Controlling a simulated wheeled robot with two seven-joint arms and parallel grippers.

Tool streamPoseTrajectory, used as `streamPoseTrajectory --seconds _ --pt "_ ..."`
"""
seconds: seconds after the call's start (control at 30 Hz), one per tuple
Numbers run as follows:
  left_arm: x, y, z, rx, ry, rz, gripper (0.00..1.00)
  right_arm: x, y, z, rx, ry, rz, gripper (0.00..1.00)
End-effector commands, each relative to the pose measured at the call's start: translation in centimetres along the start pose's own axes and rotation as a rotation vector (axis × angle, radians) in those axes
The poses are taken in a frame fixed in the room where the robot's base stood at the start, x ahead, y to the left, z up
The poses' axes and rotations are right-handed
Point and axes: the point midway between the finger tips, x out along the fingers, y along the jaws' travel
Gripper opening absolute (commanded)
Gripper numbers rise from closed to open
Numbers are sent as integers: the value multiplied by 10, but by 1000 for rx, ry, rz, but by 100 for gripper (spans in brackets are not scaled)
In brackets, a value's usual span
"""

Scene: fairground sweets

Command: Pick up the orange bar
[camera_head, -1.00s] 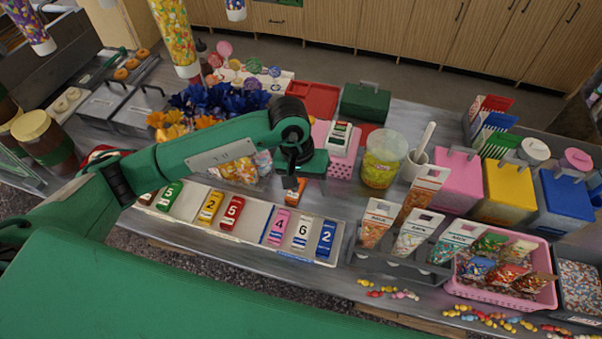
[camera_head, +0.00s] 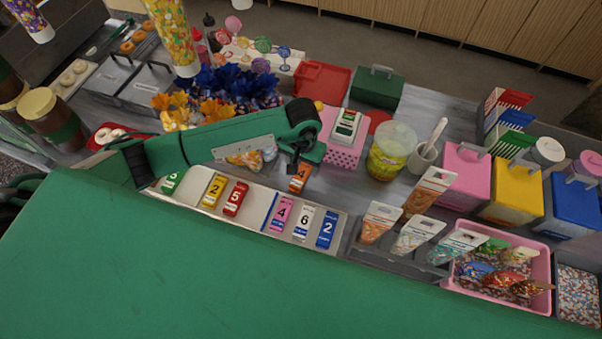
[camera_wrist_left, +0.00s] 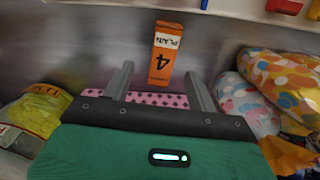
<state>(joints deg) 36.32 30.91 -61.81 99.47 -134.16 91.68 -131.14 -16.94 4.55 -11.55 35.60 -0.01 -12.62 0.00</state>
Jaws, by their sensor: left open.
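The orange bar (camera_head: 299,178), marked with a 4, lies on the grey counter just behind the tray of numbered bars. In the left wrist view the orange bar (camera_wrist_left: 162,56) also has a white label and appears in line with the gap between my fingers. My left gripper (camera_head: 294,165) is right beside the bar in the head view and partly hidden by its own wrist. In the left wrist view my left gripper (camera_wrist_left: 160,72) is open, with nothing held; whether it touches the bar I cannot tell. My right gripper is not in view.
The metal tray (camera_head: 256,205) holds several numbered bars in front. A pink dotted box (camera_head: 345,157) and a yellow-filled tub (camera_head: 386,160) stand to the right. Patterned bags (camera_wrist_left: 290,75) lie close on the other side. Bare counter surrounds the orange bar.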

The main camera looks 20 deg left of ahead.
Motion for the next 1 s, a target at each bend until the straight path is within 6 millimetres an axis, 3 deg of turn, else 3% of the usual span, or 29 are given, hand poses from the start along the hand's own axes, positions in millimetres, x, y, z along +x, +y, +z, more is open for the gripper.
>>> streamPoseTrajectory --seconds 0.1,0.23,0.4,0.67,0.93,1.0 --pt "9 -2 2 -3 -6 0 58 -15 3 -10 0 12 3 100" --pt "26 -4 1 -2 -6 0 58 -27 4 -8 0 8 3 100" --pt "44 -4 0 0 -3 0 58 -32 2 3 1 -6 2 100" --pt "47 -4 0 0 -1 0 58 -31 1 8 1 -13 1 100" --pt "47 -4 0 0 -1 0 9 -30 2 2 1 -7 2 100" --pt "47 -4 -1 0 -1 0 8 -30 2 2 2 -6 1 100"
